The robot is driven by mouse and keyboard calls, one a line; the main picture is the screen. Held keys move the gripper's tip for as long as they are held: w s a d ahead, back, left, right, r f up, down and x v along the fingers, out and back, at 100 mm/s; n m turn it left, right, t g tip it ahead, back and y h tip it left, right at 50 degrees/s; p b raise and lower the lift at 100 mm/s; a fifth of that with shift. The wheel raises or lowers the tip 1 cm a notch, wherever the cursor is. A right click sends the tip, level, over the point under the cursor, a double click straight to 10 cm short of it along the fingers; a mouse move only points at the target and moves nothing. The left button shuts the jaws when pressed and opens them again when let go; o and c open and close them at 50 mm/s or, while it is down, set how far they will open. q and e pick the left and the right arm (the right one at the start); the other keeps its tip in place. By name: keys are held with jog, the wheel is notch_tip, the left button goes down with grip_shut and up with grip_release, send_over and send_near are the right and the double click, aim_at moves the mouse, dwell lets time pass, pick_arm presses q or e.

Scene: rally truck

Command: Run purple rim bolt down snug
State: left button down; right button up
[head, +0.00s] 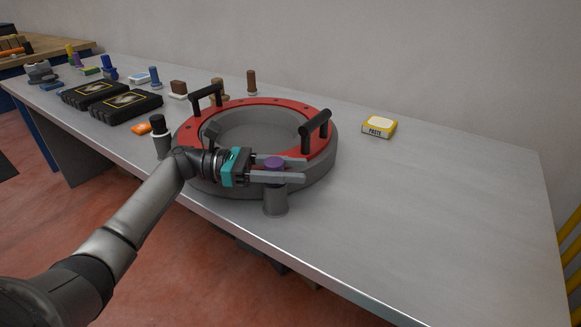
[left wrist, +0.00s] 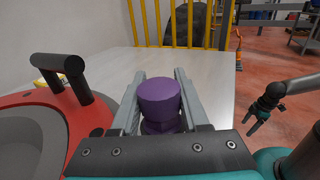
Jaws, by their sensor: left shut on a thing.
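The purple rim bolt (head: 274,163) stands upright between the fingers of my left gripper (head: 300,169), which is shut on it. A grey cylindrical boss (head: 275,201) stands right under the bolt at the near side of the red-topped ring (head: 187,133). The fingers hide the bolt's lower part, so I cannot tell how deep it sits. My right gripper (left wrist: 258,121) shows small in the left wrist view, away from the table, its fingers apart and empty.
Two black handles (head: 316,123) stand up from the ring. A dark bolt with a pale collar (head: 161,138) is left of my gripper. A yellow paste box (head: 379,127) lies behind right. Black cases (head: 126,106) and small parts fill the left.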

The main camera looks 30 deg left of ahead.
pick_arm(q)
jog(key=shift+s, duration=0.1)
dwell(0.3)
jog(key=shift+c, duration=2)
grip_release()
jog(key=p+v, duration=0.1)
jog(key=v, duration=1.4)
jog(key=shift+p, duration=0.3)
pick_arm(e)
jog(key=shift+s+d+f, duration=0.2)
jog(key=shift+f, duration=0.3)
jog(key=shift+s+d+f, duration=0.2)
jog(key=shift+s+f, duration=0.05)
jog(key=shift+f, duration=0.3)
jog(key=shift+s+d+f, duration=0.2)
jog(key=shift+f, duration=0.3)
pick_arm(q)
jog(key=shift+a, duration=0.15)
